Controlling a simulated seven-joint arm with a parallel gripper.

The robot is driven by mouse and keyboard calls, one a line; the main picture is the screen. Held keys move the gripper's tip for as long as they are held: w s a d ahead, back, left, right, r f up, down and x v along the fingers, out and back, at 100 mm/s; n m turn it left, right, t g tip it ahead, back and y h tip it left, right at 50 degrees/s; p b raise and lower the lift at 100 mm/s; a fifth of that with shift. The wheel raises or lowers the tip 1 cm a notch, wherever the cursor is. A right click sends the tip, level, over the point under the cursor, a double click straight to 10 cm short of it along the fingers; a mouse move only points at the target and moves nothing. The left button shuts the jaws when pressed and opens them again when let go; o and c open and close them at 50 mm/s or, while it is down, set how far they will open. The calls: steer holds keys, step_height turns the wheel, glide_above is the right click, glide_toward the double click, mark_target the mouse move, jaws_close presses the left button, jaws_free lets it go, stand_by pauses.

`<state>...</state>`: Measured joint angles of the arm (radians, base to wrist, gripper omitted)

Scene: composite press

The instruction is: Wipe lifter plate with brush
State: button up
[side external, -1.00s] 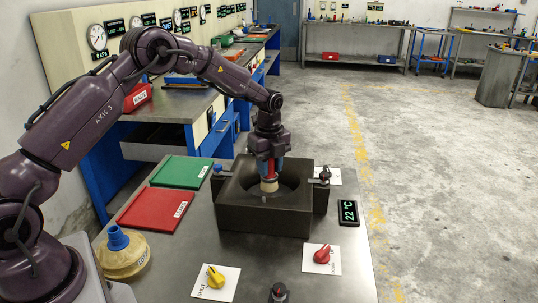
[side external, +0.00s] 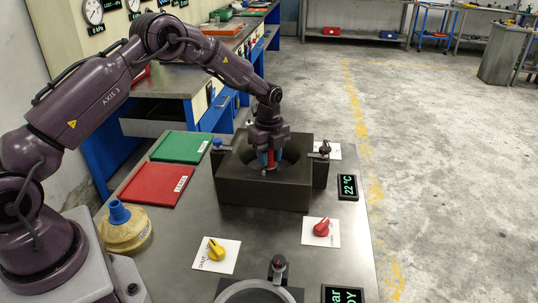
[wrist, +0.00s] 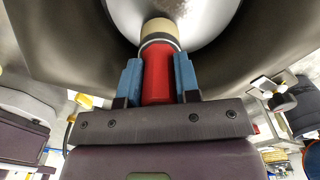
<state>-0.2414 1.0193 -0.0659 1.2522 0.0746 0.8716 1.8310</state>
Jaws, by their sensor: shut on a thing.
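My gripper (side external: 268,158) is shut on a brush, with its blue fingers on either side of the red handle (wrist: 157,78). The brush points down into the round hollow of the dark square block (side external: 262,194). In the wrist view, the pale brush head (wrist: 160,34) is over a bright round metal surface (wrist: 205,18) at the bottom of the hollow. That surface looks like the lifter plate. I cannot tell whether the bristles touch it. In the side view, the block's near rim hides the plate and the lower end of the brush.
Clamps (side external: 324,149) flank the block. Left are a green tray (side external: 180,147), a red tray (side external: 157,184) and a tan, blue-necked container (side external: 124,232). In front are yellow (side external: 216,250) and red (side external: 322,228) knobs and a round fixture (side external: 258,290). A display (side external: 348,187) stands right.

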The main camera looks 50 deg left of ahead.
steer(key=shift+f, duration=0.6)
stand_by(0.6)
steer(key=shift+w+a+f, duration=0.1)
steer(key=shift+w+a, duration=2.55)
steer(key=shift+s+d, duration=2.65)
steer(key=shift+s, duration=0.05)
steer(key=shift+s+a, duration=0.25)
steer(key=shift+w+a, duration=2.7)
